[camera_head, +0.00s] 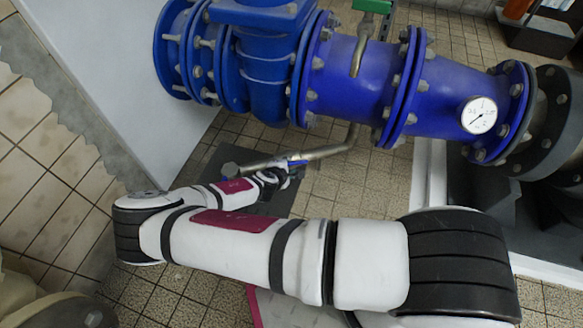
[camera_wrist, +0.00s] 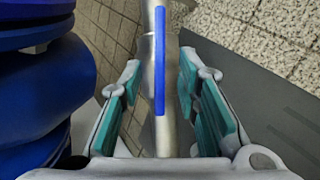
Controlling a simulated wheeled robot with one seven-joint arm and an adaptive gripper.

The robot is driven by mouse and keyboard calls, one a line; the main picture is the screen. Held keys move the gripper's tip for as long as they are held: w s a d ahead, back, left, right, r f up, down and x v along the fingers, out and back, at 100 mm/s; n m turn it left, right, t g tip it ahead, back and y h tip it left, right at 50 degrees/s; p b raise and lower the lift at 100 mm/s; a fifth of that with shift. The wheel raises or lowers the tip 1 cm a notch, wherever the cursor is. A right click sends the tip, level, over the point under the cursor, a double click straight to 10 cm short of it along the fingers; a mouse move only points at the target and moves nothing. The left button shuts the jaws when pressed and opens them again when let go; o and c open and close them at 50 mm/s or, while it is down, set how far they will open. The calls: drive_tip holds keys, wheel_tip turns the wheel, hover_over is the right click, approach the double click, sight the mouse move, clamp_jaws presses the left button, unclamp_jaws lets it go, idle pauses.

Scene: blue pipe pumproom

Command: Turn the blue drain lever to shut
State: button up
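The blue drain lever (camera_wrist: 160,62) shows in the wrist view as a narrow bar lying lengthwise along a grey metal drain pipe (camera_wrist: 148,95). My gripper (camera_wrist: 160,78) is open, with teal-padded fingers on either side of the lever and pipe. A gap shows on each side, and I see no finger touching the lever. In the head view my gripper (camera_head: 283,174) is at the drain pipe (camera_head: 325,151), below the large blue pipe. A small bit of the blue lever (camera_head: 298,163) shows beside it; the gripper hides the rest.
The large blue flanged pipe (camera_head: 345,78) with a pressure gauge (camera_head: 479,115) runs above the drain. A green handle (camera_head: 372,5) is at the top. A pale wall panel (camera_head: 130,70) stands at left. Blue flanges (camera_wrist: 35,80) are close on the wrist view's left; tiled floor lies right.

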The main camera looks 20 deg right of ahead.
sight(292, 164)
drive_tip(key=shift+b+x, duration=0.5)
drive_tip(key=shift+x, duration=1.2)
clamp_jaws()
